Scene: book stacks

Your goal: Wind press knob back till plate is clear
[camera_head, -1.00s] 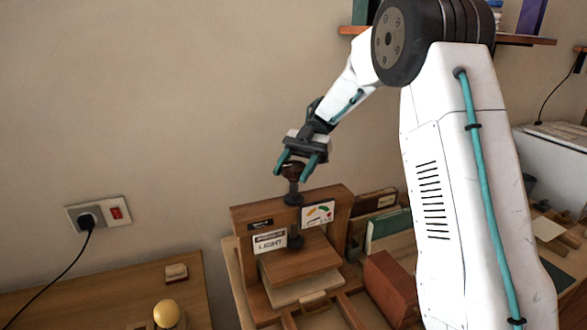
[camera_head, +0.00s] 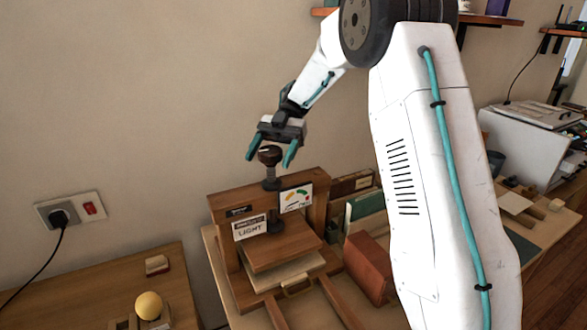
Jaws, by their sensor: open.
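The wooden book press (camera_head: 316,212) stands on a table, with a dark round knob (camera_head: 270,153) on top of its vertical screw (camera_head: 272,180). A wooden plate (camera_head: 282,249) sits under the screw. A pale layer (camera_head: 288,272) lies just below the plate; I see no clear gap between them. My gripper (camera_head: 271,158) is open above the knob, its teal fingers on either side of it. I cannot tell whether they touch it. A "LIGHT" label (camera_head: 251,229) and a coloured dial card (camera_head: 296,198) are on the press's crossbeam.
Books in a rack (camera_head: 365,210) and a reddish-brown block (camera_head: 370,266) stand right of the press. A left table (camera_head: 90,290) bears a yellow ball (camera_head: 149,305) and a small block (camera_head: 157,264). A wall socket (camera_head: 72,210) has a plugged cord.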

